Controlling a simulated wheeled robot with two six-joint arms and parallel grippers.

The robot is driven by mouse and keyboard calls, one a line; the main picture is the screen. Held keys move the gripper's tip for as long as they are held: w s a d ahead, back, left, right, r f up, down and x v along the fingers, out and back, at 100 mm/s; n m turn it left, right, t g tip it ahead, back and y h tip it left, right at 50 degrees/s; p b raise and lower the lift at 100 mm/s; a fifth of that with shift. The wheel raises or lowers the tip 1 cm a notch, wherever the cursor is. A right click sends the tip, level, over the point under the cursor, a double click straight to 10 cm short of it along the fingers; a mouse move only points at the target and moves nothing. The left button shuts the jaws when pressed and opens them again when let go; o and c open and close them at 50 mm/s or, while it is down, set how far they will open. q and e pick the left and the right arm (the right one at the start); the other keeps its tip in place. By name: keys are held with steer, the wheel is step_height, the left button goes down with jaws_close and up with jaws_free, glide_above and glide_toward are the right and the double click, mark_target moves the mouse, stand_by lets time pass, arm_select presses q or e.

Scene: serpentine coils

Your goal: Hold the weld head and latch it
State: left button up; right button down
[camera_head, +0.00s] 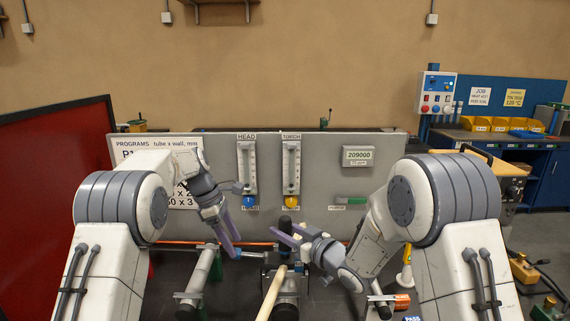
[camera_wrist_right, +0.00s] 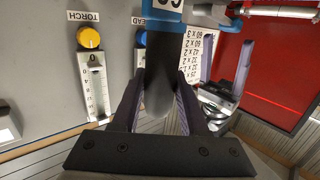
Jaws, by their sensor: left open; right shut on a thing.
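The weld head shows its dark cylindrical handle (camera_head: 285,221) in the head view, at the middle of the bench. In the right wrist view the same dark handle (camera_wrist_right: 163,75) stands between the fingers, with a blue part at its far end. My right gripper (camera_head: 282,233) is shut on this handle from the right. I cannot make out the latch clearly; the fingers hide part of the head.
A grey panel (camera_head: 220,160) with HEAD and TORCH flow gauges stands behind. A copper-coloured tube (camera_head: 185,242) runs across in front of it. A pale rod (camera_head: 271,294) and grey cylinders lie nearer me. A red screen (camera_head: 60,190) stands at left.

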steer(key=shift+r, duration=0.2)
steer(key=shift+c, duration=1.8)
jaws_free()
steer(key=shift+f, duration=0.1)
steer(key=shift+f, duration=0.3)
steer(key=shift+r, duration=0.1)
steer(key=shift+s+d, duration=0.1)
steer(key=shift+v, duration=4.4)
